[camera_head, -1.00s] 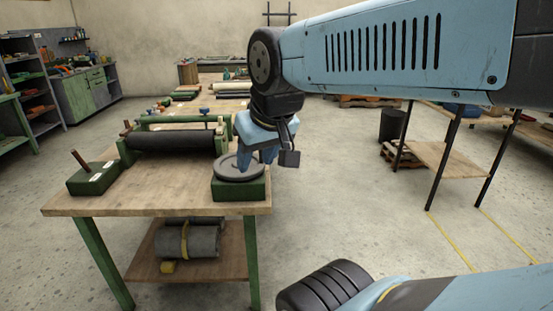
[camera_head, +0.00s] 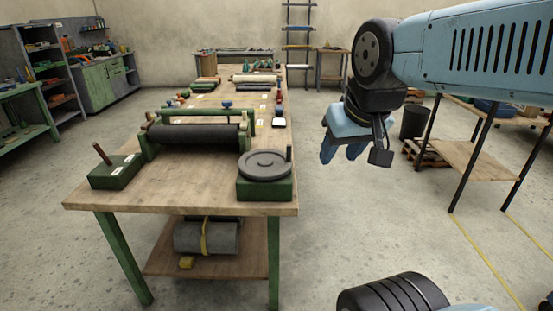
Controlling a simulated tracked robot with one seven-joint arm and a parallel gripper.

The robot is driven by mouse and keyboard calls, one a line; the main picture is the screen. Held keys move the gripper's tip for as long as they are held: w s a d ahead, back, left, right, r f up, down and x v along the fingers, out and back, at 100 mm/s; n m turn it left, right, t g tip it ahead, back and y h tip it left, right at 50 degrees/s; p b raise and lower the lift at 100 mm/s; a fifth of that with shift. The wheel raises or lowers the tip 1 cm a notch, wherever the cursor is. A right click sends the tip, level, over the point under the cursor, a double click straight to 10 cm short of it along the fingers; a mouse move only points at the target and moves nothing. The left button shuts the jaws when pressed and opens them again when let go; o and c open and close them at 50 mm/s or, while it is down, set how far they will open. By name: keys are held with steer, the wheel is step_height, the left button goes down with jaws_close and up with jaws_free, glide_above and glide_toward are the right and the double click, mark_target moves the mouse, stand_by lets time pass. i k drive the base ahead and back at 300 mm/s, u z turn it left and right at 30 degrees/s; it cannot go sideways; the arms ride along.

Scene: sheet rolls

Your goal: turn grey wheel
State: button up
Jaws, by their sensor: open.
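The grey wheel (camera_head: 264,164) lies flat on a green block (camera_head: 264,188) at the near right corner of the wooden bench (camera_head: 190,197). A short dark upright handle (camera_head: 288,152) stands at the wheel's right edge. My gripper (camera_head: 342,156) hangs in the air to the right of the bench, apart from the wheel. Its blue fingers point down and are open, with nothing seen between them. The wheel is in full view.
A dark roller (camera_head: 194,135) in a green frame stands left of the wheel. A green box with a lever (camera_head: 116,168) sits at the bench's left. A grey roll (camera_head: 206,238) lies on the lower shelf.

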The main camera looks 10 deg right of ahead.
mark_target(259, 164)
steer(key=z, duration=0.1)
steer(key=i, duration=1)
steer(key=u, duration=0.1)
